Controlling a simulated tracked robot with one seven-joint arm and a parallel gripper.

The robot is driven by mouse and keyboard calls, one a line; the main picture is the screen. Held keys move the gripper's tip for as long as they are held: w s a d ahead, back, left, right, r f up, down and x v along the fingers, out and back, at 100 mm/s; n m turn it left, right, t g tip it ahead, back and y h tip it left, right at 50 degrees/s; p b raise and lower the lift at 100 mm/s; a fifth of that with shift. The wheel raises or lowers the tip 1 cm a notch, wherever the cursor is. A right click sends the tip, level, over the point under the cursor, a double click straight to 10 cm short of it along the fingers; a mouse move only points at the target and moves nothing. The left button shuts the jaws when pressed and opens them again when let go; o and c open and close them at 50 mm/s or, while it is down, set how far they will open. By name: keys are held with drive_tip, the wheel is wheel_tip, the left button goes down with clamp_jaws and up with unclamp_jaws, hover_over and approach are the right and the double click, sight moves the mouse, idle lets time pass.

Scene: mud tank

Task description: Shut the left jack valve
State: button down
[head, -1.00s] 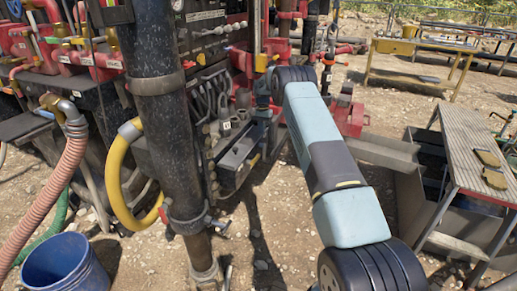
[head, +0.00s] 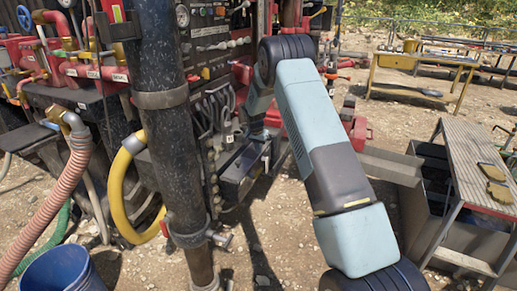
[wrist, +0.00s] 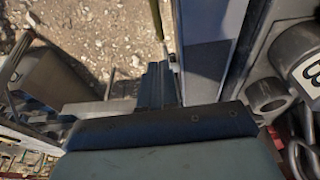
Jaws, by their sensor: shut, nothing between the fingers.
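I cannot single out the left jack valve with certainty. On the rig, the valve and hose area (head: 215,110) sits right of the thick black post. A long grey box (head: 243,172) lies below it. My gripper (head: 257,134) reaches down beside this area, its fingertips small and partly hidden in the head view. In the wrist view my gripper's dark fingers (wrist: 157,85) are together and empty. A thin olive rod (wrist: 158,20) stands just beyond them; contact cannot be told. A grey panel (wrist: 212,45) and a grey fitting with a labelled tag (wrist: 300,50) are to the right.
The black post (head: 160,110) and yellow hose (head: 117,185) stand left of my arm. A blue bucket (head: 62,272) is at lower left. A metal step bench (head: 475,165) and grey trough are at right. A yellow table (head: 420,68) stands behind on open gravel.

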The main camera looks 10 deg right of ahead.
hover_over(260, 169)
drive_tip(key=f, duration=0.8)
drive_tip(key=shift+s+a+f, duration=0.2)
drive_tip(key=shift+s+a, duration=0.05)
drive_tip(key=shift+s, duration=0.1)
drive_tip(key=shift+s+f, duration=0.1)
drive_tip(key=shift+f, duration=0.75)
